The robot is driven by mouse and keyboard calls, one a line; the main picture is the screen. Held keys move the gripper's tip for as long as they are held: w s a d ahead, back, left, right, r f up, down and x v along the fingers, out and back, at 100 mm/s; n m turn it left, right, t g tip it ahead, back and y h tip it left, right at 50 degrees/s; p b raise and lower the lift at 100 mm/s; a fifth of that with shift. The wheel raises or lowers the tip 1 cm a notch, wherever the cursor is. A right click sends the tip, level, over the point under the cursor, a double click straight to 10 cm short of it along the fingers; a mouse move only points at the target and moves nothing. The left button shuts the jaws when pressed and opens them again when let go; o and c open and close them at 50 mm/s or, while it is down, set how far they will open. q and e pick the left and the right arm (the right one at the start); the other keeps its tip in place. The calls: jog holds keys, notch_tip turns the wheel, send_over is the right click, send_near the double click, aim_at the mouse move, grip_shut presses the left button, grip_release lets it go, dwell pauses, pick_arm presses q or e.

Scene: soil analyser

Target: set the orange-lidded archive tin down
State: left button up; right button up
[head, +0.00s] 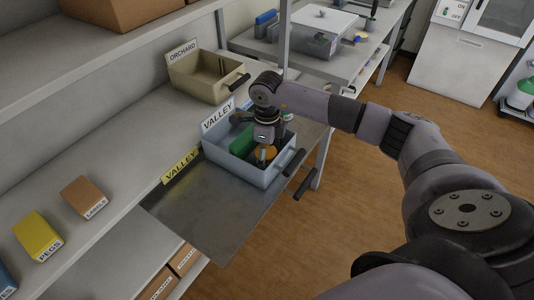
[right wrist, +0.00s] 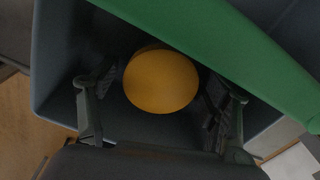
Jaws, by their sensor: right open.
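My right gripper (head: 262,152) reaches down into this bin. In the right wrist view its two fingers stand apart on either side of the tin, with visible gaps beside the lid. The tin's body is hidden below the lid. A green object (head: 241,140) lies beside the tin in the same bin. My left gripper is not in view.
The VALLEY bin rests on a pulled-out grey shelf (head: 212,215) with a yellow VALLEY label. A beige ORCHARD bin (head: 196,82) stands behind. Yellow PEGS (head: 38,236) and brown LABELS (head: 84,197) boxes sit on the left. The bin walls and green object closely surround my gripper.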

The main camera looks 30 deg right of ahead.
notch_tip(320, 180, up, 12)
jog(key=shift+r+b, duration=0.15)
jog(key=shift+b, duration=0.3)
dwell(0.4)
